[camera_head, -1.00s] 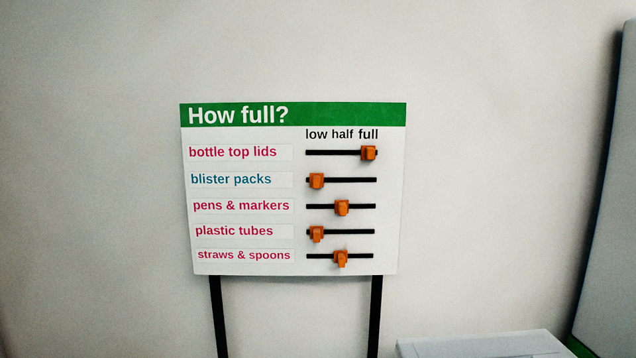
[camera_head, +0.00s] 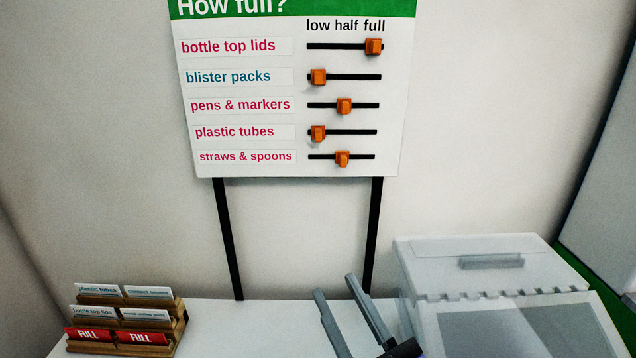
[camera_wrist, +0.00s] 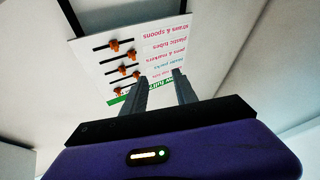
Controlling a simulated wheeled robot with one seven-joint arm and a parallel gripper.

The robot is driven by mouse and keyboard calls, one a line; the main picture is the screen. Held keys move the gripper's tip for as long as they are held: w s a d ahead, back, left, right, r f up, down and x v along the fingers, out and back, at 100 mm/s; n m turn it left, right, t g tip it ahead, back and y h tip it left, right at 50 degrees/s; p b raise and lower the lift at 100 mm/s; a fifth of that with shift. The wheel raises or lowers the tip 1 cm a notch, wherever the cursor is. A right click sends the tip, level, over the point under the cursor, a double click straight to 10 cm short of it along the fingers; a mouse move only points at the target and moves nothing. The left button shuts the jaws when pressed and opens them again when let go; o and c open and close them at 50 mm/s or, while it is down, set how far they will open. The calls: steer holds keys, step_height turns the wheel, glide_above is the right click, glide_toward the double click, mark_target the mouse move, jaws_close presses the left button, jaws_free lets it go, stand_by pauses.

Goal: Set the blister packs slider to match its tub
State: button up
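The "How full?" board (camera_head: 240,110) stands on two black legs against the wall. Its blister packs slider (camera_head: 318,77) is an orange knob at the left end of its black track, under "low". The blister packs label (camera_head: 228,76) is blue-green. No tub of blister packs can be made out. My gripper (camera_head: 335,284) is at the bottom of the head view, below the board, its two grey fingers apart with nothing between them. In the wrist view the fingers (camera_wrist: 164,80) also stand apart, pointing toward the board, which appears upside down there.
The bottle top lids knob (camera_head: 373,47) is at full; pens & markers and straws & spoons are at half; plastic tubes is at low. A card rack (camera_head: 165,345) stands at lower left. A pale lidded box (camera_head: 480,262) stands at right. White table (camera_head: 250,330) between is clear.

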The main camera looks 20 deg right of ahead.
mark_target(319, 78)
steer(key=w+r+m+t+h+b, duration=0.1)
steer(key=w+r+m+h, duration=0.15)
steer(key=w+r, duration=0.65)
steer(key=w+r+m+t+h, duration=0.15)
steer(key=w+r+h, duration=0.35)
steer(key=r, duration=0.9)
steer(key=w+d+m+g+h, duration=0.1)
steer(key=w, duration=0.3)
steer(key=w+d+r+m+g+h+p, duration=0.1)
steer(key=w+d, duration=0.1)
steer(key=w, duration=0.2)
steer(key=w+d+r+m+g+h+p, duration=0.1)
steer(key=w+d, duration=0.1)
steer(key=w, duration=0.1)
steer(key=shift+w+d+m+g, duration=0.15)
steer(key=shift+w+m+g, duration=0.1)
steer(key=shift+w+m, duration=0.15)
jaws_close()
